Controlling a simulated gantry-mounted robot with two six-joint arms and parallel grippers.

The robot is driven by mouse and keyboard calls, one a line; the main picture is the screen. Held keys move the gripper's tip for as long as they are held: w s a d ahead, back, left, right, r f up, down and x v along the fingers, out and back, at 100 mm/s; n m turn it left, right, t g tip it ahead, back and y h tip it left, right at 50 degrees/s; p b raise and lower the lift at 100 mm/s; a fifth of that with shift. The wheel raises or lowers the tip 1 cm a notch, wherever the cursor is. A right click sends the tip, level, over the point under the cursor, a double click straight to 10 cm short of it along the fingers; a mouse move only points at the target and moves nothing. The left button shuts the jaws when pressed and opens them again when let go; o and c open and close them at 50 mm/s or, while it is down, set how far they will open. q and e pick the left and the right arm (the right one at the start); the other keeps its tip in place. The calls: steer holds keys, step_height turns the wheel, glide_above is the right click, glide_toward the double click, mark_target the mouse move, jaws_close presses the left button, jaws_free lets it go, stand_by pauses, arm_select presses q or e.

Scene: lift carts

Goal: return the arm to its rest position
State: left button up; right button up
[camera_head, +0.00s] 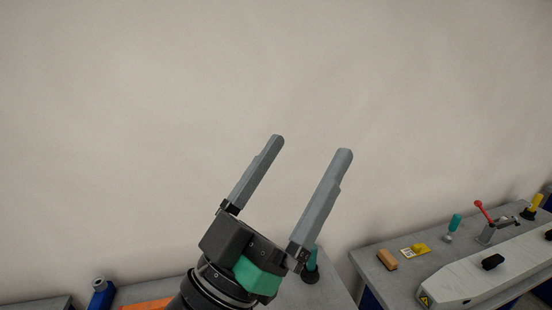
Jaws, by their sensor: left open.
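My left gripper (311,146) is raised in the middle of the head view. Its two grey fingers point up and to the right and stand wide apart. Nothing is between them; only the bare wall shows behind. The black wrist below carries a green block-shaped part. My right gripper is not in view.
A grey table (367,262) at the right holds a tan block (387,260), a yellow piece (421,249), a red-handled lever (485,212) and a long white beam (470,283). A blue bottle (101,294) and orange surface (146,304) show lower left. The wall area above is clear.

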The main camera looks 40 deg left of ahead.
arm_select(q)
steer(key=s+r+m+t+h+p, duration=0.1)
steer(key=s+r+p, duration=0.1)
steer(key=r+p, duration=0.9)
steer(key=s+r+m+h+p, duration=0.1)
steer(key=r+p, duration=1)
steer(key=r, duration=0.6)
steer(key=shift+s+d+t, duration=0.25)
steer(key=shift+s+t, duration=0.1)
steer(key=shift+t, duration=0.05)
